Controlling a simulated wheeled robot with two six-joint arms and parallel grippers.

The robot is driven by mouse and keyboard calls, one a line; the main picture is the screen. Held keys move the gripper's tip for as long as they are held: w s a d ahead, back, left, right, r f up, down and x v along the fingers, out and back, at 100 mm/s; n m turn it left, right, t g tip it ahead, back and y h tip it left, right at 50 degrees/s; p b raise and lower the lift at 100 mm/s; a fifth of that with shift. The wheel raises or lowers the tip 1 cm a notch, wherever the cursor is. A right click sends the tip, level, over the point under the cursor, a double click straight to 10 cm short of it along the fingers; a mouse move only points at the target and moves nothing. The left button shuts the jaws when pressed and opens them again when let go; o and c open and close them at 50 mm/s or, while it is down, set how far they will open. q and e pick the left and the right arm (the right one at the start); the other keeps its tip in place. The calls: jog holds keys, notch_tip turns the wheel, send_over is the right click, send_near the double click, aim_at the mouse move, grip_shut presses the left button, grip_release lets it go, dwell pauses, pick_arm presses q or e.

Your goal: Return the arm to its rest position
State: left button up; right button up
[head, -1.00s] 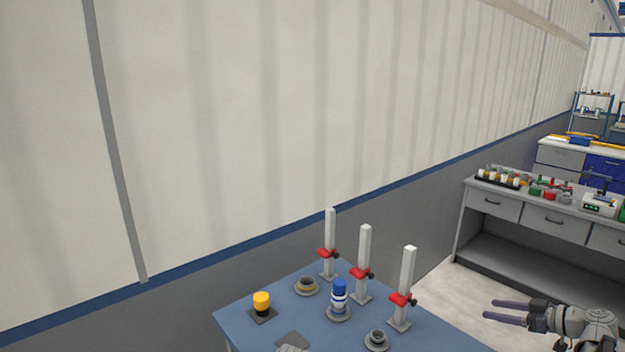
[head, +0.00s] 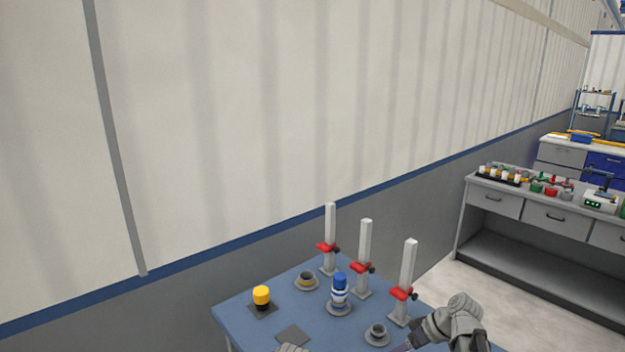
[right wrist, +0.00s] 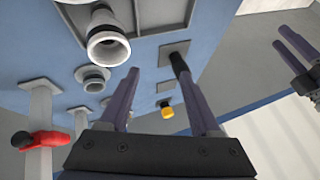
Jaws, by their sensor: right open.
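My right gripper (right wrist: 155,85) is open and empty in the right wrist view. In the head view its arm (head: 445,322) reaches over the table's front right corner, beside the low grey fitting (head: 377,332). A blue and white pipe stack (head: 339,292) stands upright on a round base. A yellow pipe (head: 262,295) with a black lower part stands on a dark plate; it also shows in the right wrist view (right wrist: 167,108). My left gripper (right wrist: 297,55) shows at the right wrist view's right edge; its jaw opening is unclear.
The blue table (head: 240,315) carries three upright posts with red clamps: back (head: 330,235), middle (head: 364,248), front (head: 408,265). A fitting (head: 307,281) sits near the back post. A bare dark plate (head: 293,335) lies in front. A grey workbench (head: 520,215) stands at the right.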

jog(key=s+a+f+g+h, duration=0.1)
jog(key=s+a, duration=0.2)
jog(key=s+a+f+h, duration=0.1)
jog(key=s+a+f, duration=0.1)
jog(key=s+a, duration=0.1)
jog(key=s+a+f+m+g+h+b, duration=0.1)
jog(key=s+a+f, duration=0.1)
jog(key=a, duration=0.2)
jog(key=shift+s+a+g, duration=0.3)
jog(key=shift+s, duration=0.1)
jog(key=s+a+h, duration=0.1)
jog(key=s, duration=0.1)
jog(key=s+a+f+m+h, duration=0.1)
jog(key=s+a+h, duration=0.1)
jog(key=s+a+h+b, duration=0.1)
jog(key=s, duration=0.2)
jog(key=shift+s+a+f, duration=0.1)
jog(key=shift+a+f, duration=0.05)
jog(key=shift+f, duration=0.25)
jog(key=shift+s+a+m+h, duration=0.2)
jog(key=shift+s+m+h, duration=0.25)
jog(key=shift+h, duration=0.15)
